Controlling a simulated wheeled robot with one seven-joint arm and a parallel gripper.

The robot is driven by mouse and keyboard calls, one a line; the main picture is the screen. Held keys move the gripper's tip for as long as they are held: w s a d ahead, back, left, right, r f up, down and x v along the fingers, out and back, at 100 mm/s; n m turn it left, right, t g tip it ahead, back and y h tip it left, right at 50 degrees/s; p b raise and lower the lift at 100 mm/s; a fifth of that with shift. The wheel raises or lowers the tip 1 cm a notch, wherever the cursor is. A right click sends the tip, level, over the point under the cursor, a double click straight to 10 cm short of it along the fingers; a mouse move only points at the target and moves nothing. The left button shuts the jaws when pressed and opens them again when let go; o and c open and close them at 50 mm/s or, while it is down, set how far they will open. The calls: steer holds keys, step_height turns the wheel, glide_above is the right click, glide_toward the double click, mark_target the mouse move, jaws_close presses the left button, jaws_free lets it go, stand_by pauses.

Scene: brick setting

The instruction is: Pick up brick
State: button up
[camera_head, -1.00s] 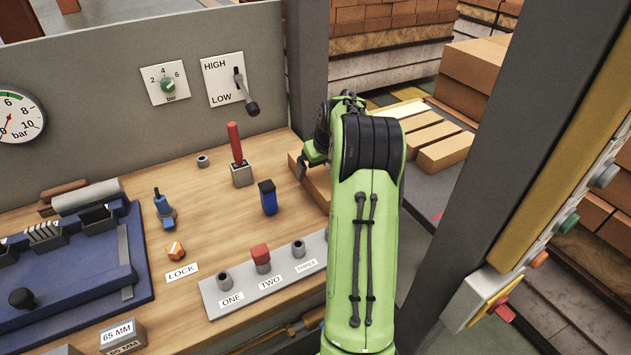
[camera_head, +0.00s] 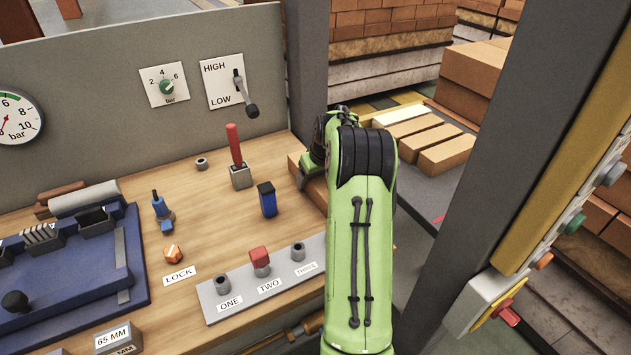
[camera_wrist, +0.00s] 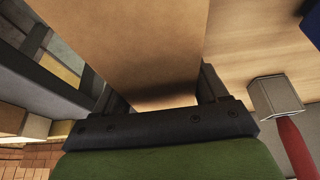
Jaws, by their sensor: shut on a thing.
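In the wrist view a plain tan-brown brick (camera_wrist: 150,45) fills the space between the two dark fingers of my gripper (camera_wrist: 160,90). The fingers are shut on its sides. In the head view my gripper (camera_head: 304,172) is at the right end of the wooden bench, and my green arm hides much of it. Part of the brick (camera_head: 316,190) shows beside the arm. I cannot tell whether the brick touches the bench top.
A red-handled lever (camera_head: 235,155) and a blue upright block (camera_head: 267,199) stand left of my gripper. A grey strip (camera_head: 225,307) labelled ONE, TWO, THREE lies in front. A dark post (camera_head: 445,170) rises at right. More bricks (camera_head: 445,155) lie behind it.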

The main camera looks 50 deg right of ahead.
step_height(320, 180, up, 10)
steer(key=p, duration=0.3)
steer(key=shift+r, duration=0.1)
